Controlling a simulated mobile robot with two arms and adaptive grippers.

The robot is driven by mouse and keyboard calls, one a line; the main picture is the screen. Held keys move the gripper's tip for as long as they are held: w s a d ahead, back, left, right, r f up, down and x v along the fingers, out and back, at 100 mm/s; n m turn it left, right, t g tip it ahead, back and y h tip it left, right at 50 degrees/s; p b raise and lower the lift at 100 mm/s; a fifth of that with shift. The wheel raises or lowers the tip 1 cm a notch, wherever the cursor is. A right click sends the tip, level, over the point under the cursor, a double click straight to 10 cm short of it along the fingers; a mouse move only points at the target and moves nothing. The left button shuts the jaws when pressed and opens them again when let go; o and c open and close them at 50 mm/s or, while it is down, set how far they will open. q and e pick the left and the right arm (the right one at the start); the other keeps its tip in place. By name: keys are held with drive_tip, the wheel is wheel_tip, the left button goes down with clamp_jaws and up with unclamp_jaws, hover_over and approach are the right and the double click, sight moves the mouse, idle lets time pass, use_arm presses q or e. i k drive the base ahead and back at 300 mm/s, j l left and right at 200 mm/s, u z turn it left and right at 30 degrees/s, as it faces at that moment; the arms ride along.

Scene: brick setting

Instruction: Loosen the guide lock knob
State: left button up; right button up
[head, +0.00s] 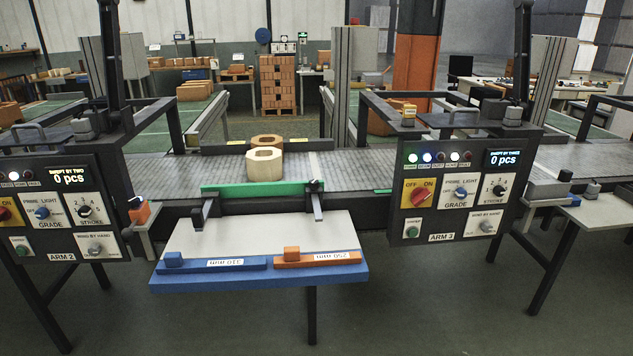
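A long green guide bar (250,189) lies along the near edge of the conveyor at the middle. A small dark knob-like piece (315,186) sits at its right end, above a dark bracket arm (317,206) that reaches toward me. A second dark bracket (198,219) is near the left end. I cannot tell for sure which piece is the guide lock knob, nor whether it is tight. Neither of my grippers is in view.
A pale ring-shaped block (264,165) and a brown one (267,141) stand on the conveyor (175,175). A tray (262,232) with blue and orange gauge bars juts toward me. Control panels ARM 2 (65,215) and ARM 3 (460,190) flank it. Open floor lies in front.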

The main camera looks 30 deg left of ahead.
sight(314, 183)
drive_tip(key=i+u, duration=0.15)
drive_tip(key=u, duration=0.35)
drive_tip(key=i+l+u, duration=0.1)
drive_tip(key=u, duration=0.35)
